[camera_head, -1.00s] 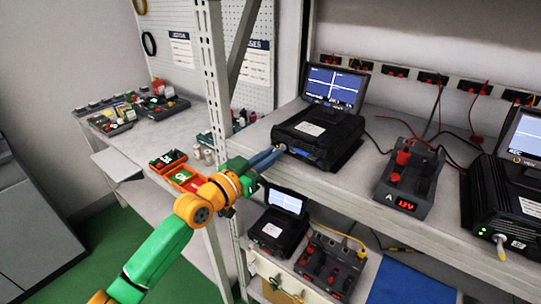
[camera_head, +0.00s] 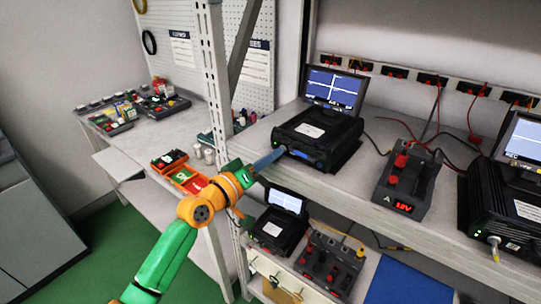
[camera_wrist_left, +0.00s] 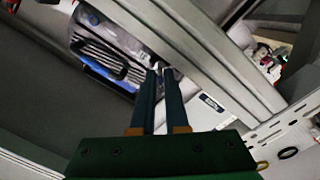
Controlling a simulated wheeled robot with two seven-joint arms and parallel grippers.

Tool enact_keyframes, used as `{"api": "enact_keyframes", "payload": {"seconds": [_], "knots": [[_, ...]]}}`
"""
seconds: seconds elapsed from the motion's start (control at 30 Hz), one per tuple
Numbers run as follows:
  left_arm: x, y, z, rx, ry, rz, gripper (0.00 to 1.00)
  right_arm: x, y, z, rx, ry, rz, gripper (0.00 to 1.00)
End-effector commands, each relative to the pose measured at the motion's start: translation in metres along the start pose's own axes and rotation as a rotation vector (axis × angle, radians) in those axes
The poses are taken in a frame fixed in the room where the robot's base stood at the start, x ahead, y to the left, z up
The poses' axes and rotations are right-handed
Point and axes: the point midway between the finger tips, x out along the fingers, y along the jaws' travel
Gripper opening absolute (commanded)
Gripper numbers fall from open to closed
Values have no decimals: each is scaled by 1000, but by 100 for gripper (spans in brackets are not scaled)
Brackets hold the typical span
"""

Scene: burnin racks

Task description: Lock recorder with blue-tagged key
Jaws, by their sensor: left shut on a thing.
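A black recorder (camera_head: 318,136) with a lit blue screen (camera_head: 334,89) stands on the upper shelf. My left gripper (camera_head: 282,150) reaches its front left corner, fingers pointing at the front face. In the left wrist view the fingers (camera_wrist_left: 159,72) are close together on a small pale thing at their tips. It is probably the key, but its shape and any blue tag are hidden or too small to tell. I cannot tell how far it sits in the recorder. A second black recorder (camera_head: 510,205) at the right has a pale key-like piece (camera_head: 494,243) at its front. My right gripper is out of view.
A grey power unit (camera_head: 408,186) with red terminals stands between the recorders, with loose red and black cables. A metal rack post (camera_head: 216,90) is close left of my gripper. Another recorder (camera_head: 278,232) is on the lower shelf. Orange bins (camera_head: 187,178) sit on the left bench.

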Motion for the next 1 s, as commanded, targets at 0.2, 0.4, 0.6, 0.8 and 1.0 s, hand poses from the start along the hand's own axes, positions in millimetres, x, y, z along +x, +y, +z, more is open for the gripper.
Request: {"api": "enact_keyframes", "payload": {"seconds": [0.2,0.4,0.6,0.8,1.0], "knots": [[0,-1,2,-46,-5,-3,0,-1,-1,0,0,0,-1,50],[0,-2,2,-57,-5,-3,0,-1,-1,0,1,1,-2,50],[0,-2,2,-57,-5,-3,0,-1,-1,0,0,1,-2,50],[0,-1,2,-56,-4,-3,19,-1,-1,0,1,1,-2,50],[-3,-1,1,-55,-2,-1,19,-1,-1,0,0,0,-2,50]]}}
